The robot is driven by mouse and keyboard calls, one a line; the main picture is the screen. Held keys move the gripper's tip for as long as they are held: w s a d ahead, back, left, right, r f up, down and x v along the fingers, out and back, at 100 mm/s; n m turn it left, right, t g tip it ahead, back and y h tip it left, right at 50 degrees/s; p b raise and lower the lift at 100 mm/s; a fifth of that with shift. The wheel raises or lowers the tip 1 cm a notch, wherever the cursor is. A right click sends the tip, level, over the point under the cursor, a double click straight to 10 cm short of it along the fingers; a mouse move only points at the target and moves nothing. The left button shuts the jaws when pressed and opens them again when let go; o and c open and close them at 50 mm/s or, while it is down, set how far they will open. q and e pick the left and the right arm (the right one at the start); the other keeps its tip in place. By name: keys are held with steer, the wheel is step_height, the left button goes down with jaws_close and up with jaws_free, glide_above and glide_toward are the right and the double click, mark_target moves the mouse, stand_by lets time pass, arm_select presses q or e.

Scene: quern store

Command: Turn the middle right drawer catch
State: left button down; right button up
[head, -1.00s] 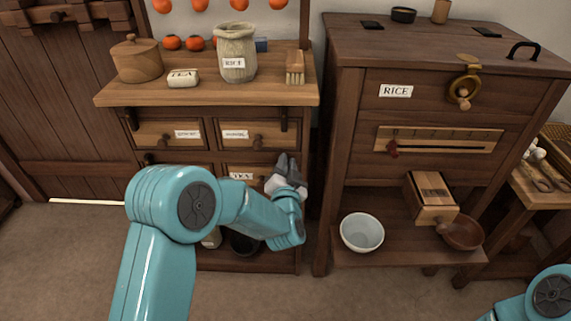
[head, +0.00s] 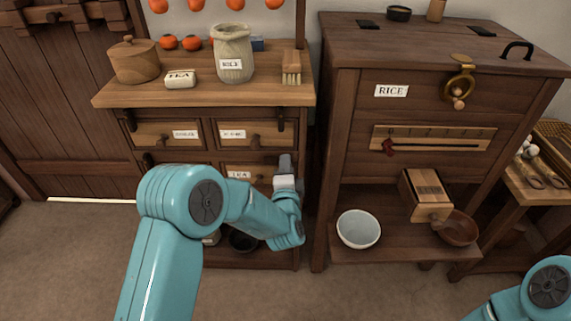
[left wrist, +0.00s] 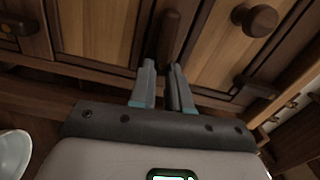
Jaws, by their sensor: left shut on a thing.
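The middle right drawer (head: 238,171) carries a TEA label and sits in the left cabinet. In the left wrist view its catch (left wrist: 169,38) is a dark wooden bar, roughly upright in that picture, with a drawer front on each side. My left gripper (head: 285,160) is at the right end of this drawer in the head view and hides the catch there. In the left wrist view the left gripper's fingers (left wrist: 162,72) are closed about the near end of the catch. My right gripper is out of view; only part of that arm shows at bottom right.
Another dark catch (head: 282,119) hangs by the upper right drawer. The cabinet top holds a sack (head: 233,54), a lidded pot (head: 135,60), a TEA block and a brush (head: 291,68). The rice chest (head: 440,118) stands close on the right, with a white bowl (head: 358,229) on its shelf.

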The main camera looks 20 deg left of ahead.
arm_select(q)
steer(key=shift+m, duration=0.5)
steer(key=shift+f, duration=0.1)
steer(key=c, duration=1.1)
jaws_free()
steer(key=p+v, duration=0.1)
steer(key=v, duration=1.5)
steer(key=shift+s, duration=0.2)
